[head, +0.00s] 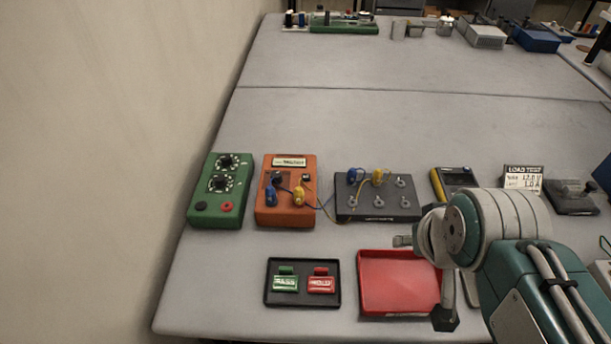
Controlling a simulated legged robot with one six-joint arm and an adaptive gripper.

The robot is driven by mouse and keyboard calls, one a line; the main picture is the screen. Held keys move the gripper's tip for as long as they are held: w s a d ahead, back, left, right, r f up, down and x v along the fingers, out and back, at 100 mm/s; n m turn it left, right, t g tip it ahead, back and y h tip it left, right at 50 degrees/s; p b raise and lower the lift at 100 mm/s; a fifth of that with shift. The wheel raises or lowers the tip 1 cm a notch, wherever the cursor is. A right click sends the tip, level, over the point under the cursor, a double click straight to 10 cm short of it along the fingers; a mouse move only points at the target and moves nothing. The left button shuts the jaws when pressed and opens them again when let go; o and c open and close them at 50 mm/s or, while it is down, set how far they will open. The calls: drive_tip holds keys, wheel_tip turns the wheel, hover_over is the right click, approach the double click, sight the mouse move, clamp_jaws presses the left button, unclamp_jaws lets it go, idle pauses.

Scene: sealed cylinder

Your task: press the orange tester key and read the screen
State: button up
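An orange tester box (287,213) lies on the grey bench at the left, between a green box and a dark terminal block. Its small pale screen (289,162) is at its top edge; the text is too small to read. A dark knob (277,179) and a small dark-and-pale part (306,178) sit below the screen. A blue plug (271,196) and a yellow plug (299,196) stand in its lower part. I cannot make out which part is the key. My gripper (445,318) points down over the red tray's right side, away from the tester; its fingers are mostly hidden.
The green box (219,192) has two dials. Wires run from the tester to the dark terminal block (378,207). A black tray (303,301) holds green and red tags. A red tray (390,281), yellow meter (455,181) and load card (522,178) are nearby.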

clamp_jaws()
idle(1.0)
